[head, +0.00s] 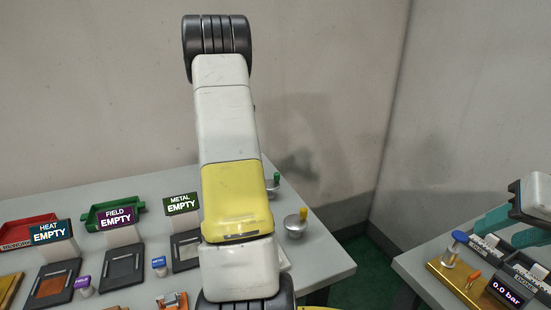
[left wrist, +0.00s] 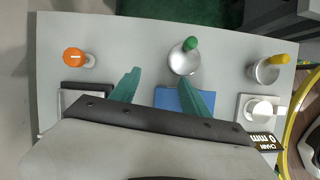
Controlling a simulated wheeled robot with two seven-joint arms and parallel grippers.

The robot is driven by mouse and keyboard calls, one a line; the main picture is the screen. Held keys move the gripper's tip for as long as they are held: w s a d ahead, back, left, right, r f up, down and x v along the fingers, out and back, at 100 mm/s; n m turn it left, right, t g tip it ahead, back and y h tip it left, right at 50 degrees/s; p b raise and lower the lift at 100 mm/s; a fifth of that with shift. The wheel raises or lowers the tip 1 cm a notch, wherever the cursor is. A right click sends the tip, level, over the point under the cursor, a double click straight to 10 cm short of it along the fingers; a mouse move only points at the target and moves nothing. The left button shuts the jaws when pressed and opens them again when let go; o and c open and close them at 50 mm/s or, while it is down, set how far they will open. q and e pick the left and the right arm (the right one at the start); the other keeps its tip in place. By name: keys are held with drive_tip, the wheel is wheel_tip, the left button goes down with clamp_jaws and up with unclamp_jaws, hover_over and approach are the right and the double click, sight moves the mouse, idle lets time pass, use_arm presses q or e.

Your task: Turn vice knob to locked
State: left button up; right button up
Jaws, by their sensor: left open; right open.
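In the left wrist view my left gripper (left wrist: 159,77) is open, its teal fingers apart with nothing between them. A silver knob with a green handle (left wrist: 190,43) stands just beyond the right fingertip. A silver knob with a yellow handle (left wrist: 268,68) stands to the right, and an orange knob (left wrist: 75,58) to the left. In the head view the green-handled knob (head: 272,184) and yellow-handled knob (head: 296,224) show beside my arm. No label shows which knob is the vice's. My right gripper (head: 497,232) is open at the right edge, above the right table.
The right table holds a gold base (head: 452,279) with blue and orange levers and a display reading 0.0 bar (head: 506,293). My arm hides the middle of the left table.

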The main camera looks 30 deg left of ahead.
use_arm(q)
drive_tip(key=w+a+r+m+g+y, duration=0.1)
drive_tip(key=w+a+m+g+y, duration=0.1)
drive_tip(key=w+a+m+y, duration=0.25)
drive_tip(key=w+a+r+m+g+y, duration=0.1)
drive_tip(key=w+a+m+y, duration=0.15)
drive_tip(key=w+m, duration=0.4)
drive_tip(key=f, duration=0.2)
drive_tip(key=w+a+f+n, duration=0.1)
drive_tip(key=f, duration=0.1)
drive_tip(key=a+f+n, duration=0.1)
drive_tip(key=f, duration=0.2)
drive_tip(key=shift+w+a+y, duration=0.25)
drive_tip(key=shift+w+y, duration=0.05)
drive_tip(key=shift+w, duration=0.05)
clamp_jaws()
